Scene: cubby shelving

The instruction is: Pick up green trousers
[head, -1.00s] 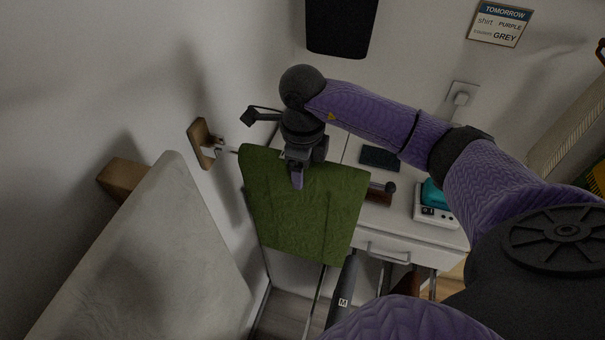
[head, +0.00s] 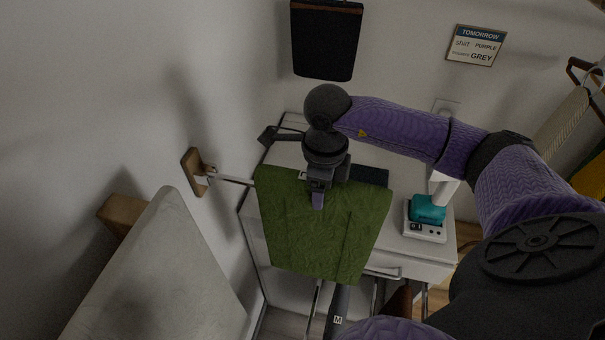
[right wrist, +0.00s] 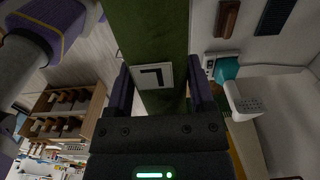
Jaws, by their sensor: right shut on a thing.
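The green trousers (head: 322,235) hang folded in the head view, in front of the white table, draped over a bar from the wall mount (head: 197,172). My right gripper (head: 318,200) is at their top edge, shut on the green cloth. In the right wrist view the green cloth (right wrist: 150,40) runs between the two fingers (right wrist: 160,88), with a white tag bearing a black mark on it. The far side of the cloth is hidden. My left gripper is not clearly seen; only a dark part marked M shows at the bottom of the head view.
A pale board (head: 160,275) stands at the left. The white table (head: 425,262) behind holds a teal item on a white device (head: 425,215) and a dark flat item. A sign (head: 476,45) and a black panel (head: 326,40) are on the wall. In the right wrist view, wooden cubby shelving (right wrist: 62,118) is at lower left.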

